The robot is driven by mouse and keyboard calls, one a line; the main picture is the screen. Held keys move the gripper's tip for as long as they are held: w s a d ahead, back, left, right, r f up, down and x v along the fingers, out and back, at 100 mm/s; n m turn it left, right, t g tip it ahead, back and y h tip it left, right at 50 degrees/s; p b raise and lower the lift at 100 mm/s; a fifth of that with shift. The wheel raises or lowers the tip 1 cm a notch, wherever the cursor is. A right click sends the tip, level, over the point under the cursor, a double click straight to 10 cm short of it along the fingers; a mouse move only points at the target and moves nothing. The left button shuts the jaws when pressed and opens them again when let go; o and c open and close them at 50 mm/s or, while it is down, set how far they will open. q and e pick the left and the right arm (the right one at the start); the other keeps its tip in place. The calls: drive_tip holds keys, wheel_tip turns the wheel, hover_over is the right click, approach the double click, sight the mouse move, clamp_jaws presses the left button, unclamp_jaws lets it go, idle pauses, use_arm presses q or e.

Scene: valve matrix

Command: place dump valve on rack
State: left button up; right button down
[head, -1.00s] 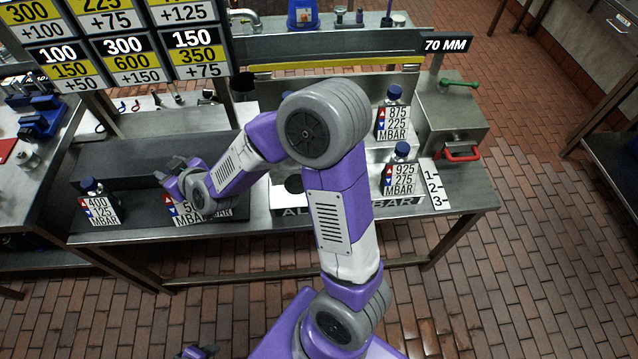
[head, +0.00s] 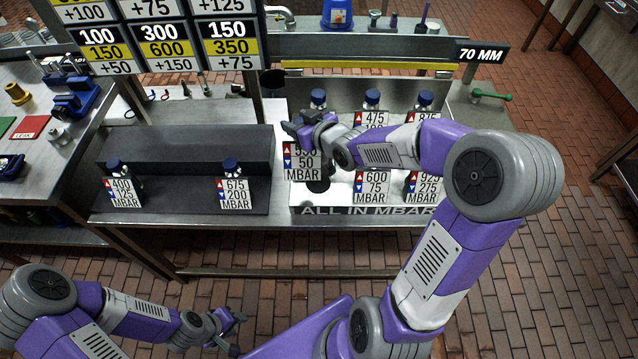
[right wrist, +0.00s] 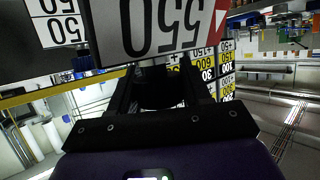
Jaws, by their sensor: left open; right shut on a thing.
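My right gripper (head: 308,128) is shut on a valve whose white tag (head: 302,163) reads 550 over 50 MBAR. The tag (right wrist: 160,28) shows upside down in the right wrist view. The valve body is mostly hidden by the gripper. It is over the front left part of the silver rack (head: 368,211) marked ALL IN MBAR; I cannot tell whether it touches. A dark round part (head: 318,182) shows beside the tag. Valves tagged 600/75 (head: 371,190) and 925/275 (head: 424,188) stand to its right. My left gripper (head: 236,331) is open and empty, low in front of the bench.
A dark stepped stand (head: 188,150) left of the rack holds blue-capped valves tagged 400/125 (head: 124,192) and 675/200 (head: 235,194). Several more valves stand on the rack's back row. A number board (head: 160,35) hangs above.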

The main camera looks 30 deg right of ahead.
drive_tip(key=s+d, duration=0.1)
drive_tip(key=d, duration=0.1)
drive_tip(key=shift+s+d+f, duration=0.2)
drive_tip(key=shift+s+d, duration=0.15)
drive_tip(key=shift+s, duration=0.05)
wheel_tip(320, 180, down, 10)
drive_tip(key=b, duration=0.5)
drive_tip(key=shift+s+d+b, duration=0.15)
drive_tip(key=shift+d+b, duration=0.05)
drive_tip(key=shift+b, duration=0.1)
drive_tip(key=shift+f, duration=0.1)
drive_tip(key=c, duration=0.5)
unclamp_jaws()
drive_tip(key=shift+f, duration=0.1)
drive_tip(key=b+v, duration=0.1)
drive_tip(key=v, duration=1.1)
